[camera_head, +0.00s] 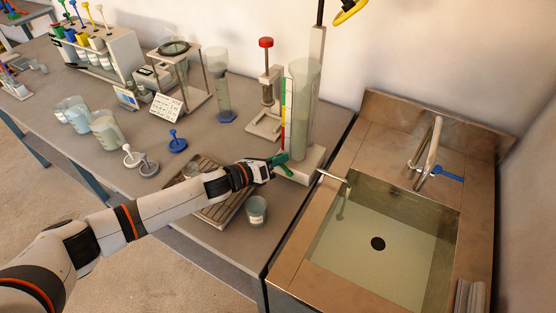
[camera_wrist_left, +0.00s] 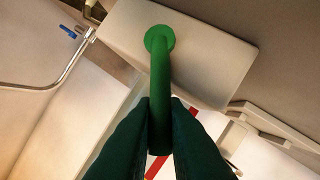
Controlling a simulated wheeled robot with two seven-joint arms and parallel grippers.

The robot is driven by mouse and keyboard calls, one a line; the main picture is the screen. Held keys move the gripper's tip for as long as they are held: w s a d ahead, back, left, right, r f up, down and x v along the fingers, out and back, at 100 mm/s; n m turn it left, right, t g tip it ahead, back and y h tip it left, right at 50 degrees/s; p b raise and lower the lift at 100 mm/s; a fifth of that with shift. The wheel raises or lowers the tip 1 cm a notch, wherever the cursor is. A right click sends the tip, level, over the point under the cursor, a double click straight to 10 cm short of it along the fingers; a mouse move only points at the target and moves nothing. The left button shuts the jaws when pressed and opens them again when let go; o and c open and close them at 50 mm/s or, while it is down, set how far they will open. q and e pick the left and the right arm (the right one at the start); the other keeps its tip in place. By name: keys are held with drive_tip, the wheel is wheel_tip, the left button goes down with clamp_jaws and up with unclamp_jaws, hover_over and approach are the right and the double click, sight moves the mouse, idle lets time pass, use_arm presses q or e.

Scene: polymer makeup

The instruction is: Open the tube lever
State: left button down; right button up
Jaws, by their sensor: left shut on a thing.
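The large clear tube (camera_head: 301,110) stands upright on a white base (camera_head: 305,172) near the right end of the table, with a coloured scale strip beside it. The green tube lever (camera_head: 281,159) is at the front of this base. In the left wrist view, the green lever (camera_wrist_left: 160,75) runs from its round pivot on the white base (camera_wrist_left: 205,50) down between my fingers. My left gripper (camera_head: 272,163) is shut on the lever, and its dark green fingers (camera_wrist_left: 158,125) press on both sides of it. My right gripper is not in view.
A thin metal spout (camera_head: 331,176) reaches from the base over the sink (camera_head: 385,240) on the right. A small beaker (camera_head: 256,210) and a slatted tray (camera_head: 228,212) lie close below my left forearm. A red-topped stand (camera_head: 266,90) is behind.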

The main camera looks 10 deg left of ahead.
use_arm(q)
drive_tip(key=c, duration=1.5)
unclamp_jaws()
